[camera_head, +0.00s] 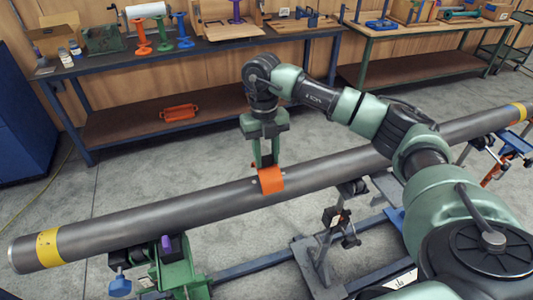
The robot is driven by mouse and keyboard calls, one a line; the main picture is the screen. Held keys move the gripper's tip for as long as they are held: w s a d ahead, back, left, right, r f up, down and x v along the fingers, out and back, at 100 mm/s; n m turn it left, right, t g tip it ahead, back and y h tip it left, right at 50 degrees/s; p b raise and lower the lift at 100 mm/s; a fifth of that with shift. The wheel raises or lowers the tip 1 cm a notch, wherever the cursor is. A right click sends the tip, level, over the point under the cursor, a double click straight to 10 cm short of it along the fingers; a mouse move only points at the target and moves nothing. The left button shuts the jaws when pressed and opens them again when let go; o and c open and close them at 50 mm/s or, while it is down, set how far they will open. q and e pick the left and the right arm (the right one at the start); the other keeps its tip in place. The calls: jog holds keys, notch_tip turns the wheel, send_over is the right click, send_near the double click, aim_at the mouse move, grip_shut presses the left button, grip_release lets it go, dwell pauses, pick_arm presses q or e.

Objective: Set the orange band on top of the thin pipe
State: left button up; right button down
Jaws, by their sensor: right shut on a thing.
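A long dark grey pipe (150,221) lies across the view on stands, rising toward the right. It has a yellow stripe (49,248) near its left end and another (518,112) near its right end. The orange band (271,181) is at the pipe's middle, draped over its upper and front side. My right gripper (266,164) points down from above and is shut on the orange band's top. I cannot tell whether the band rests fully on the pipe. My left gripper is not in view.
A green stand (180,272) with a purple knob holds the pipe's left part. A workbench (210,50) with orange and green spools and tools stands behind, with an orange thing (180,112) on its lower shelf. A second bench (430,27) is at the back right. Grey floor lies between.

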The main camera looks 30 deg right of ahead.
aim_at(266, 165)
jog(key=shift+f+b, duration=0.85)
jog(key=shift+f, duration=0.7)
jog(key=shift+f+b, duration=0.55)
jog(key=shift+f, duration=0.35)
jog(key=shift+f, duration=0.1)
jog(key=c, duration=0.9)
grip_release()
jog(key=shift+c, duration=0.2)
jog(key=shift+r, duration=0.25)
jog(key=shift+r+p, duration=2.4)
jog(key=shift+r, duration=1)
